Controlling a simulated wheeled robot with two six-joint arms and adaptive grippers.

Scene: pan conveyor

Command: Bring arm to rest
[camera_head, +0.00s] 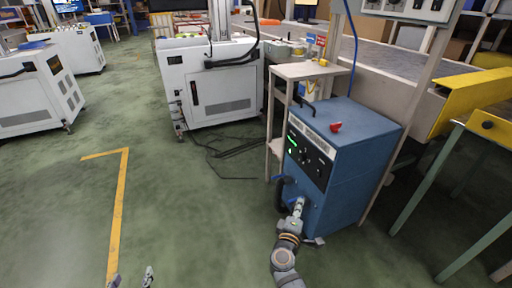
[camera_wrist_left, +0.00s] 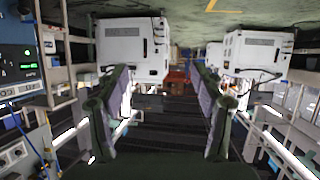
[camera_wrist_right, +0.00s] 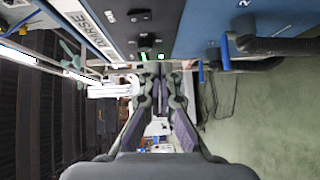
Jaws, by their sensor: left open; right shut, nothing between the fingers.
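My left gripper (camera_head: 132,279) shows only as two parted fingertips at the bottom edge of the head view, over the green floor. In the left wrist view its fingers (camera_wrist_left: 165,90) are wide apart with nothing between them. My right gripper (camera_head: 298,205) is in front of the lower part of the blue cabinet (camera_head: 345,140). In the right wrist view its fingertips (camera_wrist_right: 162,75) meet and hold nothing. The cabinet's dark panel shows above them with green lights. I cannot tell whether the right gripper touches the cabinet.
A small beige shelf stand (camera_head: 310,70) stands behind the blue cabinet. A white machine (camera_head: 222,90) stands at the back with cables on the floor. A yellow-edged table (camera_head: 470,100) is at the right. The green floor (camera_head: 60,200) at the left is clear.

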